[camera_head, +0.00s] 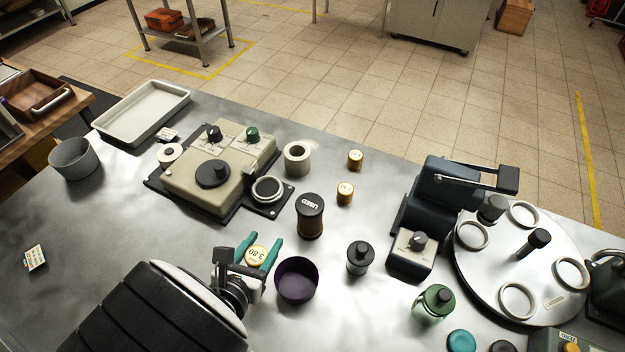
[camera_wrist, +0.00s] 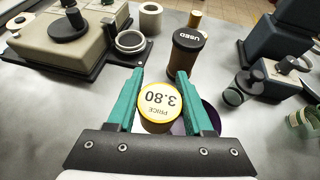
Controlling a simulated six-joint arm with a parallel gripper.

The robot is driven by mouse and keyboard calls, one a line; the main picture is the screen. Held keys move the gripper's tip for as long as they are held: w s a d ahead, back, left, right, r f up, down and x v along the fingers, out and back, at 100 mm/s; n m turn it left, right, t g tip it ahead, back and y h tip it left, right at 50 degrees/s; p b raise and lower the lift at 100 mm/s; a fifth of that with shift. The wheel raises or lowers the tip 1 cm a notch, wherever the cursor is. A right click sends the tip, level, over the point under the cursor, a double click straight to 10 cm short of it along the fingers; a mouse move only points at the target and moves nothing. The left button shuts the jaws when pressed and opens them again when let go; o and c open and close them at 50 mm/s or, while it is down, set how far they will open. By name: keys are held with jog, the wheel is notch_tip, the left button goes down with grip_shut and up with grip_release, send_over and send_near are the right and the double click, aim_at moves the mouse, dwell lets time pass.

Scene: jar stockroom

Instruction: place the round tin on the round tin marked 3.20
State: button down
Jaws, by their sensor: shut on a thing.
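My gripper (camera_head: 258,254) has teal fingers and is shut on a round gold tin (camera_head: 257,256) whose pale lid reads 3.80. In the wrist view the same tin (camera_wrist: 160,107) sits between the fingertips, its "PRICE 3.80" label upside down. Two small gold round tins stand farther back on the table: one nearer (camera_head: 345,194) and one behind it (camera_head: 355,160). Their lid markings are too small to read surely, so I cannot tell which is 3.20. Part of one gold tin shows at the top of the wrist view (camera_wrist: 195,19).
A purple bowl (camera_head: 297,281) is close right of my gripper. A brown jar marked USED (camera_head: 310,217) and a dark-lidded jar (camera_head: 358,260) stand beyond. A beige device (camera_head: 215,175) is at left; a round turntable (camera_head: 520,265) is at right. The left table area is fairly clear.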

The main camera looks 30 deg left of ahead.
jog(key=w+a+f, duration=0.1)
jog(key=w+a, duration=0.3)
jog(key=w, duration=0.7)
notch_tip(320, 180, up, 5)
send_over(355, 160)
jog(key=w+a, duration=0.2)
jog(key=w, duration=0.2)
jog(key=f, duration=0.6)
jog(key=d+f, duration=0.1)
jog(key=f, duration=0.2)
jog(key=shift+w+f, duration=0.35)
jog(key=shift+f, duration=0.05)
jog(key=shift+c, duration=1.5)
grip_release()
jog(key=shift+f, duration=0.1)
